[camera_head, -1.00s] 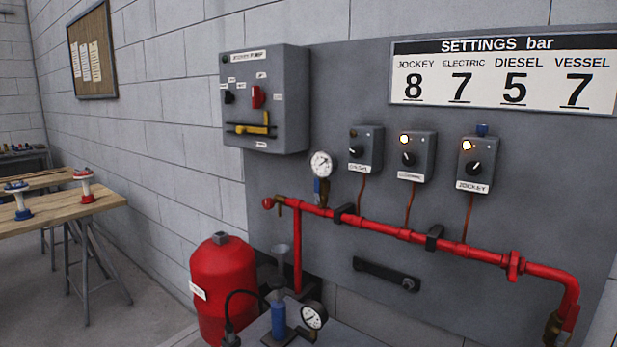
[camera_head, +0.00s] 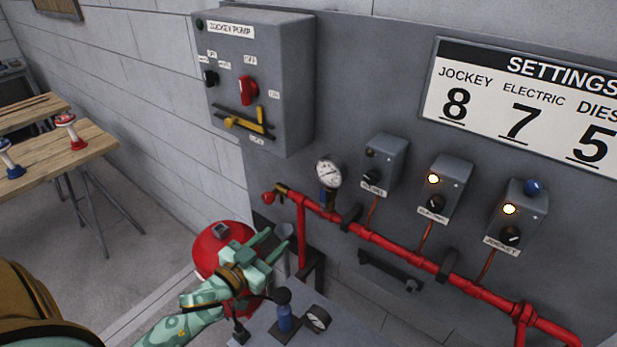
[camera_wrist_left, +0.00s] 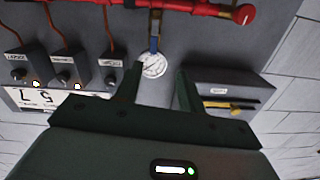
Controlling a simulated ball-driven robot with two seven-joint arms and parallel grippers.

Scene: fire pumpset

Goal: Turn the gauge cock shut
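The round white gauge (camera_head: 328,172) stands above the red pipe near its left end. Its cock, with a blue handle (camera_head: 326,197), sits just under the dial and lies along the stem. In the left wrist view, which is upside down, the gauge (camera_wrist_left: 153,64) shows between the fingertips and the blue handle (camera_wrist_left: 154,44) beyond it. My left gripper (camera_head: 276,243) is open and empty, below and left of the cock, in front of the red tank, apart from the pipe. In the left wrist view its fingers (camera_wrist_left: 157,88) are spread. My right gripper is not in view.
The red pipe (camera_head: 385,246) runs along the grey panel. The jockey pump box (camera_head: 285,90) hangs above left, with control boxes (camera_head: 385,160) to the right. Below stand the red tank (camera_head: 208,250) and a blue pump bottle (camera_head: 285,318) with a second gauge (camera_head: 317,318).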

